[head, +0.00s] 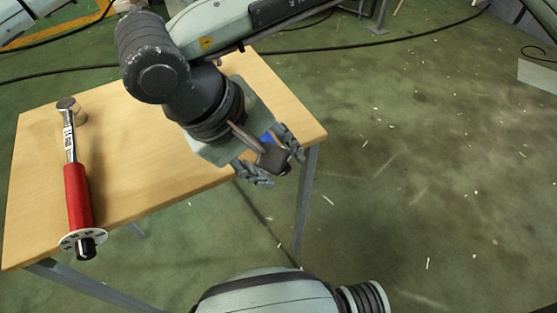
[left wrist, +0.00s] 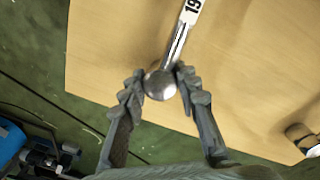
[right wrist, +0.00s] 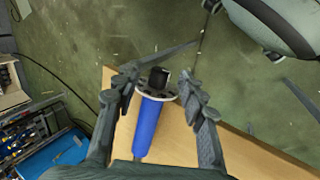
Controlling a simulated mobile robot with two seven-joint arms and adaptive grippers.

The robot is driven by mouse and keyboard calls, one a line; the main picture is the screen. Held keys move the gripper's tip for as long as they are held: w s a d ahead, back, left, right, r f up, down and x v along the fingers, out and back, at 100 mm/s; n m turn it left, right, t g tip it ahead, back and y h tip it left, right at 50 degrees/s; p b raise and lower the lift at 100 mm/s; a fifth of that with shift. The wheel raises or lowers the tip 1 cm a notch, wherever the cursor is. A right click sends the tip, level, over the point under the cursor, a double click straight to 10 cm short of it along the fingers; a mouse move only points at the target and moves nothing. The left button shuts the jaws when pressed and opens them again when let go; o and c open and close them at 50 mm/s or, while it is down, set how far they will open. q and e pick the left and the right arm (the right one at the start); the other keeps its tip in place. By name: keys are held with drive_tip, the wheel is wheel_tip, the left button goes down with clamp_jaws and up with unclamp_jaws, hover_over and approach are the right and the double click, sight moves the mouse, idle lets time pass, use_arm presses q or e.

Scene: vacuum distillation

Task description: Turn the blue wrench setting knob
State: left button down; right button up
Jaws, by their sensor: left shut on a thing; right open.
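The blue wrench's handle (right wrist: 148,128) shows in the right wrist view, with a pale round scale disc (right wrist: 168,95) and a black setting knob (right wrist: 159,78) at its end. My right gripper (right wrist: 160,80) is open, with its fingers on either side of the knob and a gap visible on both sides. In the head view the right gripper (head: 270,158) is over the table's right corner and hides most of the blue wrench. In the left wrist view my left gripper (left wrist: 160,80) is shut on a wrench's silver head (left wrist: 159,84), whose shaft carries a white label.
A red-handled wrench (head: 77,195) with a similar scale disc lies on the left of the wooden table (head: 140,180). Green floor (head: 430,180) is open right of the table. A blue case (right wrist: 62,155) shows at lower left.

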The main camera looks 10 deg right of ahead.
drive_tip(key=v, duration=1.1)
drive_tip(key=shift+a, duration=0.1)
use_arm(q)
drive_tip(key=c, duration=1)
unclamp_jaws()
drive_tip(key=shift+c, duration=0.2)
drive_tip(key=shift+r, duration=0.15)
wheel_tip(320, 180, up, 12)
drive_tip(key=shift+s+a, duration=0.15)
drive_tip(key=shift+s, duration=0.15)
use_arm(e)
drive_tip(key=shift+s, duration=0.1)
